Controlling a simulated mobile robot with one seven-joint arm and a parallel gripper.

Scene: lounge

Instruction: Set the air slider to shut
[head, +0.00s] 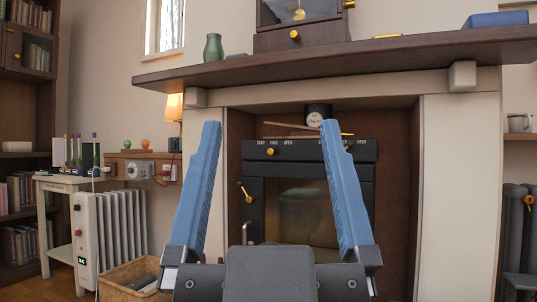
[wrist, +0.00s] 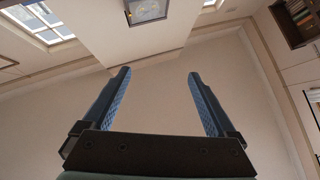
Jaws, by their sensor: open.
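The black stove (head: 308,199) stands in the fireplace, with a dark panel along its top front. White labels SHUT, HALF and OPEN run along the panel's left part. A yellow slider knob (head: 270,151) sits just below them, around SHUT to HALF; its exact stop is hard to tell. I cannot read which row is for air. My gripper (head: 270,125) is open and empty, fingers upward, in front of the stove. In the wrist view my gripper (wrist: 158,75) faces wall and ceiling.
The stove door has a yellow-tipped handle (head: 244,192) at left. A round gauge (head: 317,116) and sticks are above the stove. The mantel shelf (head: 350,55) overhangs. A white radiator (head: 110,230) and a wicker basket (head: 130,280) stand at left.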

